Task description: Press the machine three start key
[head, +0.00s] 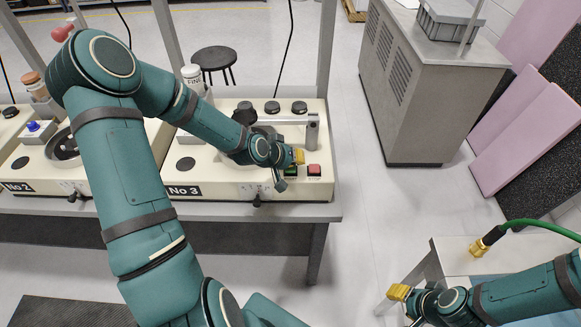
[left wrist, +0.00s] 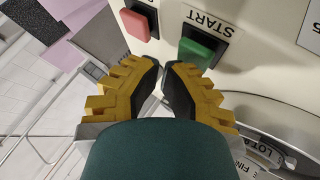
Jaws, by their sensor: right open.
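Machine three (head: 235,190) is a cream console labelled "No 3". Its green start key (head: 291,171), left of a red key (head: 314,170), is partly covered by my left gripper (head: 290,162) in the head view. In the left wrist view the green key (left wrist: 203,48) sits under the word START, with the red key (left wrist: 135,22) to its left. My left gripper's yellow fingers with black pads (left wrist: 163,68) are closed together, empty, with tips close beside the green key; I cannot tell if they touch. My right gripper (head: 405,298) is open and empty at lower right.
Machine two (head: 30,175) stands on the same bench to the left. A metal bar (head: 285,120) and black knobs sit above the keys on machine three. A grey cabinet (head: 425,90) stands at right.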

